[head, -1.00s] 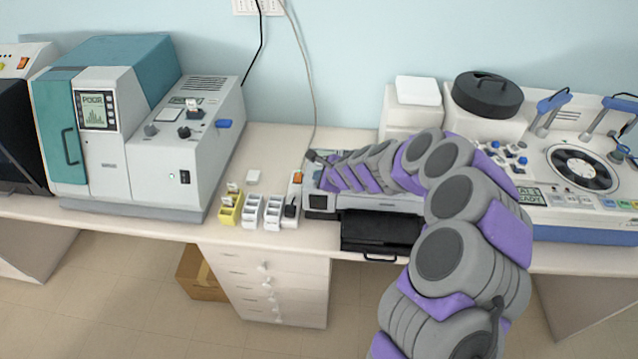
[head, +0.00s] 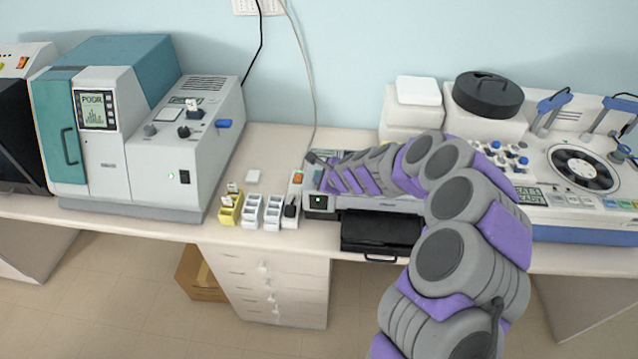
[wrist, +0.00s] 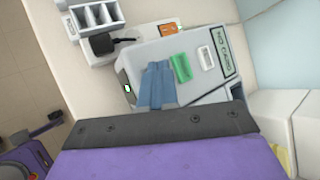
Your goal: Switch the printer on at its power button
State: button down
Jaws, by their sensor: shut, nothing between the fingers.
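The printer (head: 380,201) is a low grey machine with a black tray in front, partly hidden behind my arm in the head view. Its small front screen (head: 318,201) glows green; it also shows lit in the wrist view (wrist: 127,89). On the printer's top (wrist: 150,54) are a green part (wrist: 180,68), a white part (wrist: 206,57) and a text display (wrist: 224,50). My gripper (head: 313,157) is shut and empty, its blue-grey fingers (wrist: 156,66) over the top beside the green part. I cannot tell whether they touch; the power button is not clearly visible and may be behind them.
A power strip (head: 296,190) with an orange switch and black plug stands just left of the printer. White slide racks (head: 250,210) and a yellow one (head: 230,209) stand further left, before a large teal-grey machine (head: 190,152). White boxes (head: 408,118) stand behind the printer.

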jog(key=shift+r+p, duration=0.4)
jog(key=shift+r, duration=0.15)
notch_tip(320, 180, up, 6)
jog(key=p, duration=0.5)
dwell(0.3)
